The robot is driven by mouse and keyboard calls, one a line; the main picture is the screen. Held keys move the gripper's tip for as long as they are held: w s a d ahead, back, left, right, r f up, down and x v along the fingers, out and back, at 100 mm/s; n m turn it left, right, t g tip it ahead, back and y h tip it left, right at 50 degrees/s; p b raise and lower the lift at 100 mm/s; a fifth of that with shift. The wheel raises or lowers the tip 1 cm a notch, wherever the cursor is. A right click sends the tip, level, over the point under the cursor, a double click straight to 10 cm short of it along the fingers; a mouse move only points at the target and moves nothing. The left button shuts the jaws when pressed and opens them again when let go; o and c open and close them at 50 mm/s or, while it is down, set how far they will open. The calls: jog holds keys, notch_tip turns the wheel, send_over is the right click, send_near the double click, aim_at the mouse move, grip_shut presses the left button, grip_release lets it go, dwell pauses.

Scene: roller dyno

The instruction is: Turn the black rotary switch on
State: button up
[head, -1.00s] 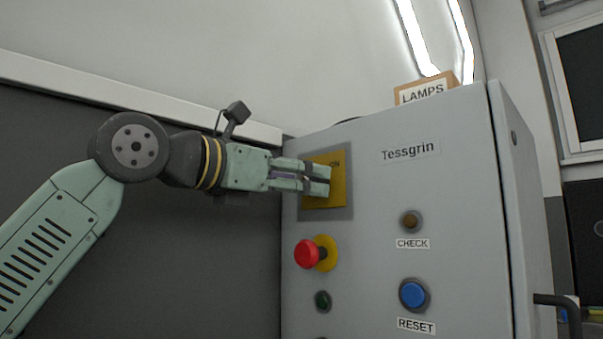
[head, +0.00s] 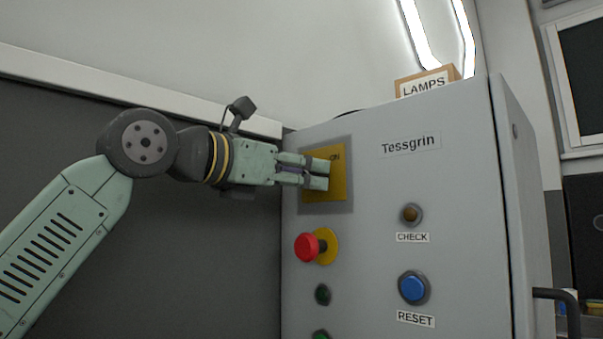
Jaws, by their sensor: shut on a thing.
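The rotary switch's yellow plate (head: 338,190), marked ON at its upper right, sits in a grey square frame at the upper left of the cabinet front. My gripper (head: 322,174) reaches it from the left, with its fingertips in front of the plate. The fingers are close together, shut on the black rotary switch. The switch knob itself is hidden by the fingers, so its angle cannot be told.
Below the plate is a red mushroom button (head: 308,248) on a yellow base, with green buttons (head: 322,294) under it. A CHECK lamp (head: 411,214) and a blue RESET button (head: 413,288) are to the right. A LAMPS box (head: 425,84) stands on the cabinet (head: 460,200).

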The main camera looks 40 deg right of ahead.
jog(key=shift+c, duration=1)
jog(key=shift+m, duration=0.3)
jog(key=shift+r+m+p, duration=0.15)
jog(key=shift+m+p, duration=0.9)
jog(key=shift+m, duration=0.15)
jog(key=m+p, duration=0.2)
jog(key=m, duration=0.3)
jog(key=shift+f+m+p, duration=0.2)
jog(key=shift+m+p, duration=0.15)
jog(key=shift+m, duration=4.65)
